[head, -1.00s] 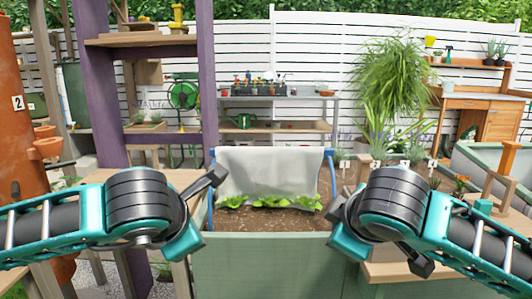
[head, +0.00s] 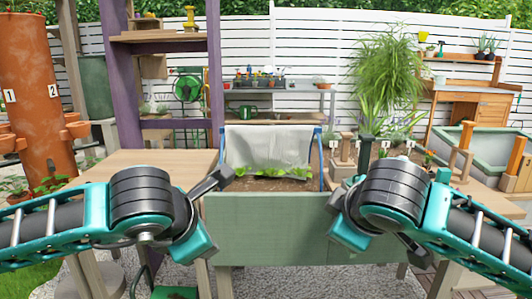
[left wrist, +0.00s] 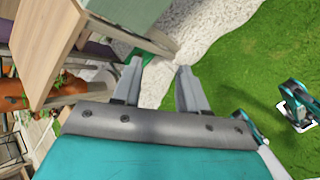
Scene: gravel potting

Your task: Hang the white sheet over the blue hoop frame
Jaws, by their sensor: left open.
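The white sheet (head: 268,148) hangs from the top of the blue hoop frame (head: 321,160) and spans most of its width. Its lower edge comes down behind green seedlings (head: 270,174) near the soil; its far side is hidden. The frame stands on a green planter bed (head: 270,230). My left gripper (left wrist: 158,66) is open and empty in the left wrist view, above gravel and grass, away from the sheet. In the head view my arms reach in from both sides, apart from the sheet; I make out no right gripper fingers there.
A wooden table (head: 145,168) adjoins the bed at the left, with a purple post (head: 214,75) behind it. Wooden posts and plants stand at the right. An orange tower planter (head: 38,95) is at the far left. Gravel (head: 300,280) lies in front of the bed.

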